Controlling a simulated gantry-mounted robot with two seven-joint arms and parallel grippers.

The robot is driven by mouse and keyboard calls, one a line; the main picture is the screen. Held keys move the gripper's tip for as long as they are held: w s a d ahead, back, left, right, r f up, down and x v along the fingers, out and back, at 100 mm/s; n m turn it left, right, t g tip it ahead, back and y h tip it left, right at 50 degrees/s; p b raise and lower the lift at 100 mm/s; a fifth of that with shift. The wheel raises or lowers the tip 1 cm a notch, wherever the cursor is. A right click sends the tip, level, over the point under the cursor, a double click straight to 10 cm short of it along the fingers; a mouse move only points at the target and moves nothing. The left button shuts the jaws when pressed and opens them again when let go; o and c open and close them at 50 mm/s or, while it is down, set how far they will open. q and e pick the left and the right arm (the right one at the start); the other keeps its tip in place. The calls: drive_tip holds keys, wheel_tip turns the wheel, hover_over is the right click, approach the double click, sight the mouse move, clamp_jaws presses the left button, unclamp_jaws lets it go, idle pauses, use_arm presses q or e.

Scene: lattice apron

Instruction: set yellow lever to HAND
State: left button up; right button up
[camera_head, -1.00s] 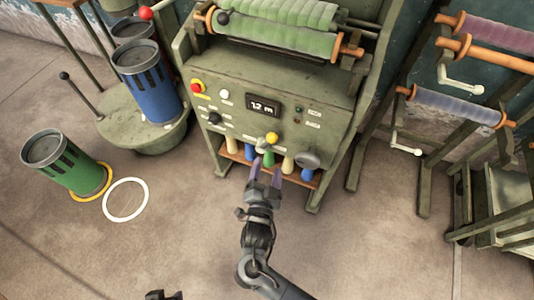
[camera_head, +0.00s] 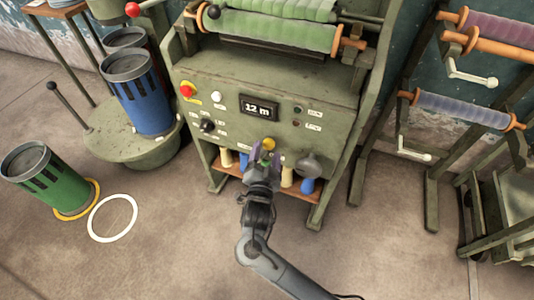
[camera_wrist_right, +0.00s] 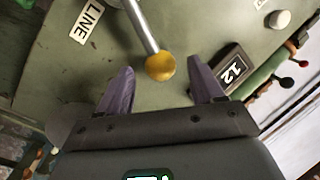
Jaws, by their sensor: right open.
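The yellow lever's round knob (camera_head: 269,144) shows at the lower front of the green machine panel (camera_head: 235,125), just beyond my right gripper (camera_head: 264,156). In the right wrist view the yellow knob (camera_wrist_right: 160,67) sits at the end of a grey metal rod. The two purple fingertips of my right gripper (camera_wrist_right: 164,72) are apart, one on each side of the knob, with gaps visible. A LINE label (camera_wrist_right: 86,20) lies left of the rod; I see no readable HAND label. My left gripper is not in view.
A display (camera_head: 259,107) reads 12 m. Floor at front is open.

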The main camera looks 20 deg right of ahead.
drive_tip(key=shift+x, duration=0.95)
drive_tip(key=shift+c, duration=0.4)
clamp_jaws()
